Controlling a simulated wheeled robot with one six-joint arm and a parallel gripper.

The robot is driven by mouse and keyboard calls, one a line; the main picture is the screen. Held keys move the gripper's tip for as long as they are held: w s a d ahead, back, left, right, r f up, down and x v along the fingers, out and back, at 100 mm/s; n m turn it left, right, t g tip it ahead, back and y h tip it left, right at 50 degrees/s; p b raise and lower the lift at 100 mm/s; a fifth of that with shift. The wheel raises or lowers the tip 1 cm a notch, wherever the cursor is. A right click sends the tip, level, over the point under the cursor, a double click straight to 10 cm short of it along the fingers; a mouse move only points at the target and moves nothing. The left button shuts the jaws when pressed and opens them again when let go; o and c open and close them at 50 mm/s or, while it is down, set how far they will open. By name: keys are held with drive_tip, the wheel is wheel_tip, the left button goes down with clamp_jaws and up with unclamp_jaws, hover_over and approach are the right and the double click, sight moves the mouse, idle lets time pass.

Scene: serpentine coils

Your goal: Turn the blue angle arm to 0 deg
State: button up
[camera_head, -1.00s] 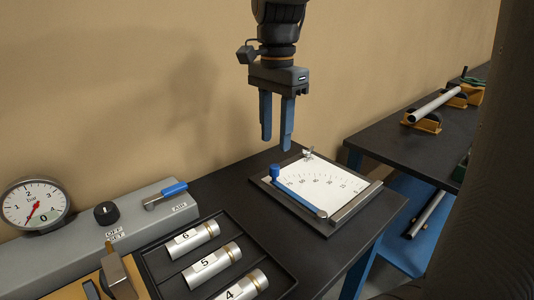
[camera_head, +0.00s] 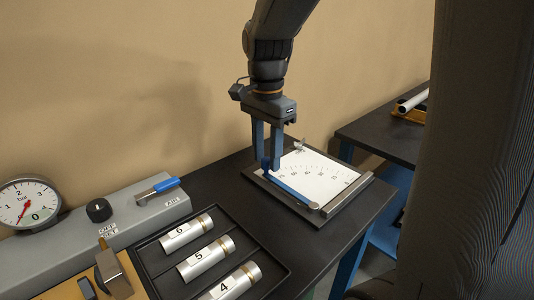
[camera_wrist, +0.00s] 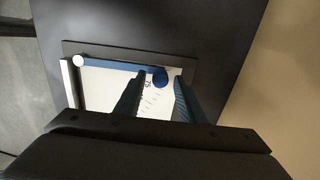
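The blue angle arm (camera_head: 293,194) lies along the near left edge of a white protractor plate (camera_head: 318,180), away from the small-number end of the scale. Its pivot is at the near right corner, beside a metal bar. Its upright blue knob (camera_head: 266,169) stands at the far end of the arm. My gripper (camera_head: 267,163) points down with its blue fingers on either side of the knob. In the wrist view the round knob (camera_wrist: 160,77) shows between the two fingers (camera_wrist: 158,90), with gaps visible, so the gripper looks open around it.
A metal bar (camera_head: 347,197) lies along the plate's right edge. A small metal fitting (camera_head: 299,145) sits at the plate's back corner. A black tray (camera_head: 274,268) with numbered cylinders and a grey panel with a gauge (camera_head: 27,203) stand to the left. Another table (camera_head: 385,138) is at right.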

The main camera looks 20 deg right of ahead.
clamp_jaws()
drive_tip(key=shift+w+d+r+m+p, duration=0.15)
drive_tip(key=shift+d+m+p, duration=0.25)
drive_tip(key=shift+d, duration=0.2)
drive_tip(key=shift+w+d+f+m+p, duration=0.1)
drive_tip(key=shift+w+d+m+p, duration=0.05)
drive_tip(key=shift+d+m+p, duration=0.35)
drive_tip(key=d+m+p, duration=0.1)
drive_tip(key=d+m, duration=0.1)
drive_tip(key=d, duration=0.1)
drive_tip(key=d+m+p, duration=0.1)
drive_tip(key=d+m, duration=0.1)
drive_tip(key=d, duration=0.1)
drive_tip(key=d+m+p, duration=0.2)
drive_tip(key=d+m, duration=0.1)
drive_tip(key=shift+s+d, duration=0.15)
drive_tip(key=shift+s, duration=0.25)
drive_tip(key=s+d+m+p, duration=0.1)
drive_tip(key=s+d+m, duration=0.2)
drive_tip(key=s+d+m+p, duration=0.2)
drive_tip(key=s+d+m, duration=0.1)
drive_tip(key=d+m, duration=0.1)
drive_tip(key=shift+s, duration=0.1)
drive_tip(key=shift+s+d+m+p, duration=0.15)
drive_tip(key=shift+s+d+m, duration=0.1)
drive_tip(key=shift+s+m, duration=0.25)
drive_tip(key=shift+s+d+m+p, duration=0.15)
drive_tip(key=shift+s+d+m, duration=0.1)
drive_tip(key=shift+s+m, duration=0.25)
